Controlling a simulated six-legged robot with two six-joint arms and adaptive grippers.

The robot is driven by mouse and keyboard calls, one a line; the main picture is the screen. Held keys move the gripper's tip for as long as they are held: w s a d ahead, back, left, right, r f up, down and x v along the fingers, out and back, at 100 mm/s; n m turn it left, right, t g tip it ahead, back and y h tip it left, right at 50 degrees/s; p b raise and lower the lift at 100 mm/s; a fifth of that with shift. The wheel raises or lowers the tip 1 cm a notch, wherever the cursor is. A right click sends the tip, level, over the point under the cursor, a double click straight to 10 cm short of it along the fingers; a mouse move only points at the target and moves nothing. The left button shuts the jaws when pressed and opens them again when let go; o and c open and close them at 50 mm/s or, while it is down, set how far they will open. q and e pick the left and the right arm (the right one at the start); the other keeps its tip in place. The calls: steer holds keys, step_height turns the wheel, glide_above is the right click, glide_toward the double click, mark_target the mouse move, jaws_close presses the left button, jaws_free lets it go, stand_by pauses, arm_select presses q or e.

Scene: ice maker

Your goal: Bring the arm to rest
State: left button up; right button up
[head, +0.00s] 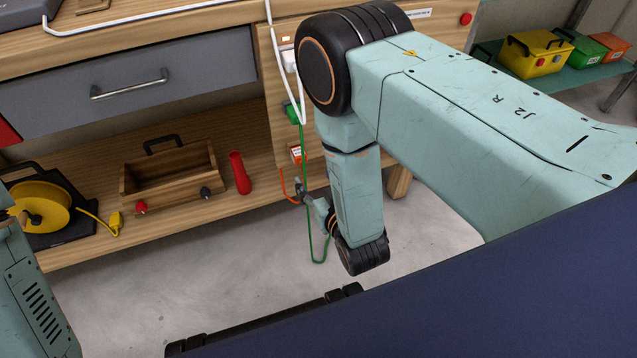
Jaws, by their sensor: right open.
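My right arm comes in from the right and bends down in front of the wooden bench. Its gripper (300,188) is small in the picture, beside the bench's right end panel, and partly hidden behind my wrist. It is open, and I see nothing held in it. A green cable (309,235) hangs in a loop close to the gripper; I cannot tell whether they touch. Only a part of my left arm shows at the lower left edge; its gripper is out of view.
The bench has a grey drawer (130,82). Its lower shelf holds a yellow cable reel (42,203), a wooden tool carrier (170,178) and a red object (240,173). A green plug (292,113) sits on the end panel. Yellow (535,55) and green boxes stand upper right. Bare floor (200,295) lies in front.

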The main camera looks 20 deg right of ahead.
steer(key=shift+s+r, duration=0.15)
steer(key=shift+s, duration=0.35)
steer(key=s+d+f+g+p, duration=0.25)
steer(key=s+g, duration=0.25)
steer(key=s, duration=0.4)
steer(key=s+d+f+g+p, duration=0.15)
steer(key=s+f+g, duration=0.25)
steer(key=s, duration=0.4)
steer(key=s+d+r+g+p, duration=0.2)
steer(key=s+r+g+p, duration=0.3)
steer(key=s+r, duration=0.4)
steer(key=s, duration=0.5)
steer(key=shift+d+r+m+g+h+p, duration=0.15)
steer(key=shift+r+m+g+h+p, duration=0.15)
steer(key=shift+r+m+p, duration=0.1)
